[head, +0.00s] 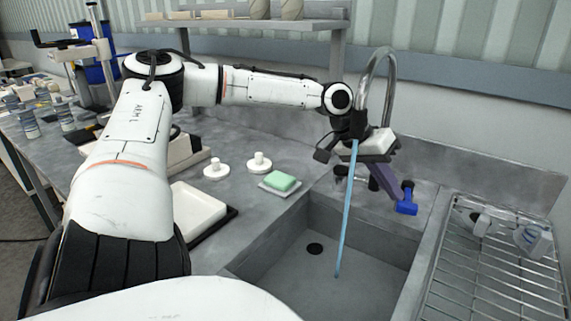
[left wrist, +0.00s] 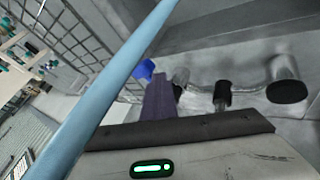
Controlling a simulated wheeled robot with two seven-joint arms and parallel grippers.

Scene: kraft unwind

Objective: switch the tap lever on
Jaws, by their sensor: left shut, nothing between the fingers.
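The grey tap (head: 391,75) arches over the sink (head: 318,225); its base pipes also show in the left wrist view (left wrist: 255,98). A straight light blue stream (head: 346,215) runs from below the spout down into the basin; it crosses the left wrist view (left wrist: 100,110) diagonally. The blue tap lever (head: 407,204) is to the right of the tap, and in the left wrist view (left wrist: 144,70) it is partly hidden behind my fingers. My left gripper (head: 395,193) is shut and empty, its purple fingertips at the lever; I cannot tell whether they touch. My right gripper is out of view.
A green sponge (head: 280,181) lies on a dish left of the sink, near two white knobbed pieces (head: 259,162). A white tray (head: 197,212) is further left. A wire drying rack (head: 490,270) stands right of the sink. A shelf (head: 240,24) hangs behind my arm.

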